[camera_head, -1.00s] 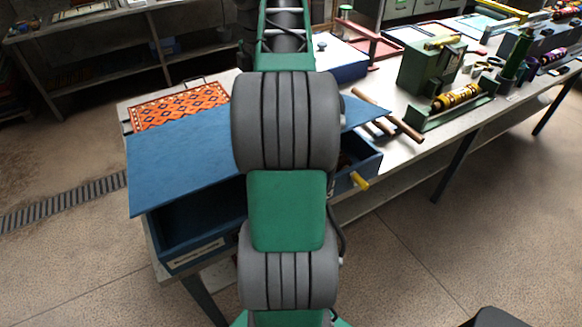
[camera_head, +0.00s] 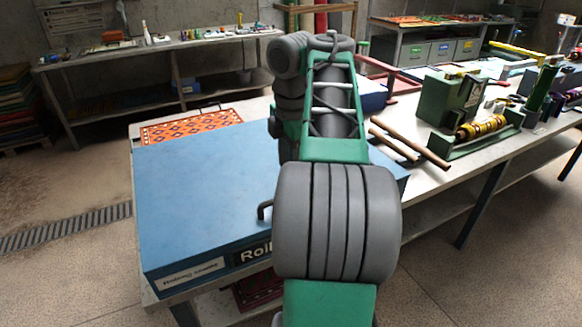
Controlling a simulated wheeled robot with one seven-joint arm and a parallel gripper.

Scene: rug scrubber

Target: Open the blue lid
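The blue lid (camera_head: 205,185) lies flat across the top of a blue box on the table, with no dark gap visible along its front left edge. The front of the blue box (camera_head: 150,283) carries a pale label and a dark label starting with "Roll". My arm crosses in front of the lid and box and hides their right middle part. A dark bent piece shows at the arm's left edge over the lid; I cannot tell whether it is a handle or part of my arm. My gripper is not visible.
An orange patterned rug (camera_head: 190,126) lies behind the box. A back bench (camera_head: 155,50) holds small items.

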